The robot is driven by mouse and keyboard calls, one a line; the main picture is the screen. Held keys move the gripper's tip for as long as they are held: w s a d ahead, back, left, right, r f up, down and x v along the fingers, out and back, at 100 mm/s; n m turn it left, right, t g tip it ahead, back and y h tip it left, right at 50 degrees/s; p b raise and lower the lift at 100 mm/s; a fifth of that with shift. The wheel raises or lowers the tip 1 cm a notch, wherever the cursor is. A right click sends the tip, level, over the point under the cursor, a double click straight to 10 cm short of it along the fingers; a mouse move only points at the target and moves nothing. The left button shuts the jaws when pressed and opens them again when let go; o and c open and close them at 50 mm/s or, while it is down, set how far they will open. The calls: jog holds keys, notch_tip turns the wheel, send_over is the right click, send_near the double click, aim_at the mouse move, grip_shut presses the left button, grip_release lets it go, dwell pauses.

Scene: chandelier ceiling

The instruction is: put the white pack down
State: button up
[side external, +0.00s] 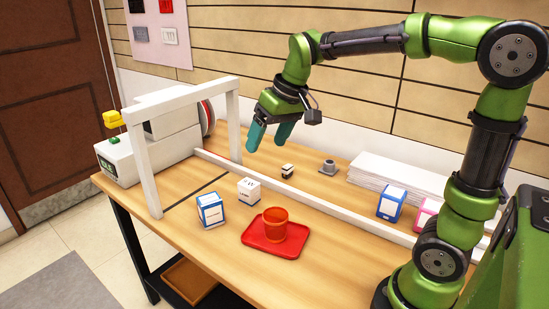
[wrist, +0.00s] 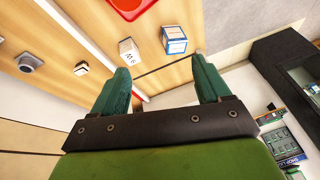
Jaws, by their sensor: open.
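The white pack (side external: 249,190) is a small white box with dark print on top. It stands on the wooden table (side external: 330,260), next to a white-and-blue box (side external: 210,210) and apart from it. The white pack also shows in the wrist view (wrist: 128,51), beyond my fingertips, with the white-and-blue box (wrist: 174,40) beside it. My gripper (side external: 267,143) has teal fingers spread apart, with nothing between them. It is above the table, higher than the pack and apart from it. The fingers also show in the wrist view (wrist: 160,66).
A red tray (side external: 262,246) holds an orange cup (side external: 274,223). A white frame (side external: 150,160) rises at the left, and a long white rail (side external: 330,205) crosses the table. A small black-and-white block (side external: 287,171), grey part (side external: 328,167), paper stack (side external: 395,173) and blue box (side external: 390,204) stand behind.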

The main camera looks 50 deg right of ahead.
jog(key=s+a+f+m+t, duration=0.1)
jog(key=s+a, duration=0.1)
jog(key=s, duration=0.5)
jog(key=s+a+f+t, duration=0.1)
jog(key=s+a+t, duration=0.1)
jog(key=s, duration=0.5)
jog(key=shift+s+a+f+m+y, duration=0.2)
jog(key=shift+a+f+m+y, duration=0.1)
jog(key=shift+a+m+y, duration=0.15)
